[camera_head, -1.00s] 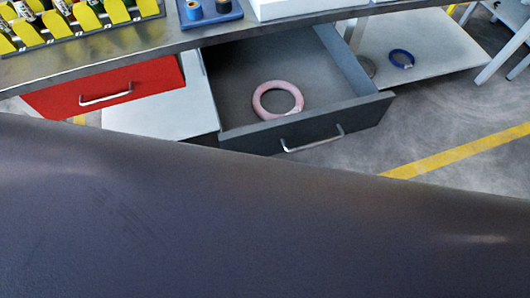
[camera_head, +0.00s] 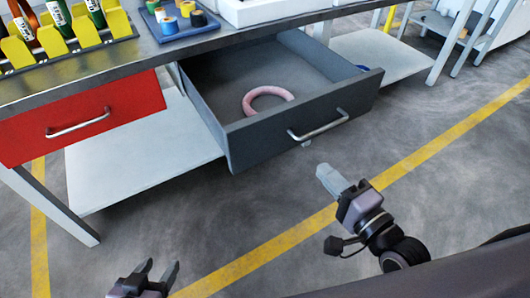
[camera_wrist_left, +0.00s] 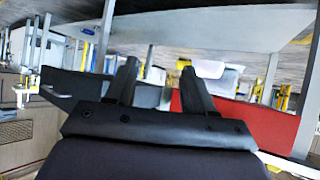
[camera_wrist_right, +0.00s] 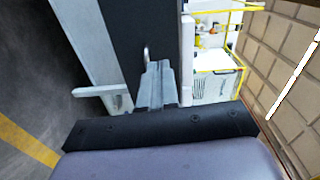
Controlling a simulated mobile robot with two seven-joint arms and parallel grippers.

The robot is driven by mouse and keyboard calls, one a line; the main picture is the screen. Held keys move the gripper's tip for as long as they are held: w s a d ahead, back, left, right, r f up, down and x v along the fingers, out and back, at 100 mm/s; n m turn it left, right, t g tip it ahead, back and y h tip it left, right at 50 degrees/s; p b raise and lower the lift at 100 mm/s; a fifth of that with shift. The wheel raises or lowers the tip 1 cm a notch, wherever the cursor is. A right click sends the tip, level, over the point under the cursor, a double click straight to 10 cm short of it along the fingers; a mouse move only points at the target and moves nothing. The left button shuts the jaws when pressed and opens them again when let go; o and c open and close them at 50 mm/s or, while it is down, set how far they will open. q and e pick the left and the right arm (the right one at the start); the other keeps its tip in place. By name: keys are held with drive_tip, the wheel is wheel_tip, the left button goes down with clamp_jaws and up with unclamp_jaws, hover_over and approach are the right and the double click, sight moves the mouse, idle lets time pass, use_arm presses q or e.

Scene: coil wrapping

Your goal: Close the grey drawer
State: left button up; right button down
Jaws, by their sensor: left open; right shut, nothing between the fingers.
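The grey drawer (camera_head: 300,138) is pulled out from under the workbench, with a pink coil (camera_head: 268,98) lying inside. Its metal handle (camera_head: 318,127) is on the front face. My right gripper (camera_head: 322,172) is shut and empty, a little below and in front of the handle, apparently apart from it. In the right wrist view, the shut fingers (camera_wrist_right: 157,68) point at the dark drawer front (camera_wrist_right: 125,40). My left gripper (camera_head: 160,270) is open and empty at the bottom edge, well away from the drawer. The left wrist view shows its spread fingers (camera_wrist_left: 123,85).
A shut red drawer (camera_head: 85,117) is left of the grey one. The workbench top (camera_head: 110,58) carries racks and spools above. A pale lower shelf (camera_head: 130,155) lies under the bench. The floor in front is clear, with yellow lines (camera_head: 430,148).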

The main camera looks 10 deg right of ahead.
drive_tip(key=a, duration=0.1)
drive_tip(key=b, duration=0.3)
approach(277, 125)
drive_tip(key=shift+m, duration=0.3)
drive_tip(key=x, duration=0.5)
drive_tip(key=shift+w+f, duration=0.1)
drive_tip(key=shift+w, duration=0.2)
use_arm(q)
drive_tip(key=shift+w+d+r+h, duration=0.2)
drive_tip(key=shift+d+h, duration=0.1)
drive_tip(key=shift+d, duration=0.25)
use_arm(e)
drive_tip(key=shift+w+a, duration=0.3)
drive_tip(key=shift+w, duration=0.25)
